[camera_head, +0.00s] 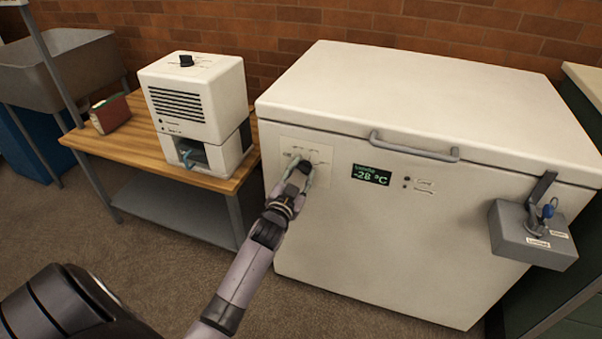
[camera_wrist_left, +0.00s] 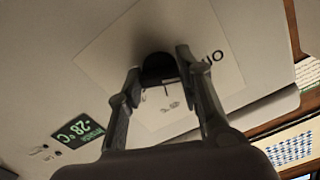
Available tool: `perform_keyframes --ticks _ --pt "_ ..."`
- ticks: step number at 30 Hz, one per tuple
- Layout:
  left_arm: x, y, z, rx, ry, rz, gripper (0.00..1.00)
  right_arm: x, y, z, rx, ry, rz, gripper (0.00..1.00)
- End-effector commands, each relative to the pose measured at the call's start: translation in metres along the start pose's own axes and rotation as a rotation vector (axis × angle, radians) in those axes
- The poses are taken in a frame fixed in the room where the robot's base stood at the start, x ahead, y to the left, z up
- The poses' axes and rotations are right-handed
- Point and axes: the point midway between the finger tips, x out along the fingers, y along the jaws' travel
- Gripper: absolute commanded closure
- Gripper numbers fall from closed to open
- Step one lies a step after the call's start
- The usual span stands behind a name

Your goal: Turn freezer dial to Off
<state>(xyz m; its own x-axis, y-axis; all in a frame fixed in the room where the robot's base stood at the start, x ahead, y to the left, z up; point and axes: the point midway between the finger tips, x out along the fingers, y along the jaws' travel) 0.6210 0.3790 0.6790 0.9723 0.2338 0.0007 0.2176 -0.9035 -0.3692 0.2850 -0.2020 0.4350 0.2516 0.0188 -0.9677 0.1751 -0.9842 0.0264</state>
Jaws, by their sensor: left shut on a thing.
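The white chest freezer (camera_head: 420,130) stands against the brick wall. Its dial sits on a pale label plate (camera_head: 288,146) at the left of its front. My left gripper (camera_head: 299,174) is at this plate, and its fingers cover most of the dial. In the left wrist view the dark dial (camera_wrist_left: 158,68) is between the two fingers of my left gripper (camera_wrist_left: 159,64), which is shut on it. Where the dial points cannot be told. The green display (camera_head: 371,175) reads -28 °C. My right gripper is not in view.
A wooden bench (camera_head: 150,150) left of the freezer holds a white machine (camera_head: 197,100) with a black knob, and a small red box (camera_head: 110,113). A grey lock box (camera_head: 533,235) with a blue key hangs at the freezer's right. Floor in front is clear.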

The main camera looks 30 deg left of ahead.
Motion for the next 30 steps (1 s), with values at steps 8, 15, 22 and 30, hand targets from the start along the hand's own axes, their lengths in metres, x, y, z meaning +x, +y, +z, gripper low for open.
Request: perform_keyframes --ticks 8,15,22,30 --pt "0.0 0.001 0.001 -0.002 -0.002 0.001 0.53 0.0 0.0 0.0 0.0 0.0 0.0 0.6" --pt "0.0 0.0 0.0 -0.001 -0.001 0.001 0.47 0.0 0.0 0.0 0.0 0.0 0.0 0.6" --pt "-0.005 0.001 0.001 0.0 -0.002 0.001 0.47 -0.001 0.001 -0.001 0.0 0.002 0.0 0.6" --pt "-0.051 0.001 0.002 -0.001 -0.004 0.001 0.47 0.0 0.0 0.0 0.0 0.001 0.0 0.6"
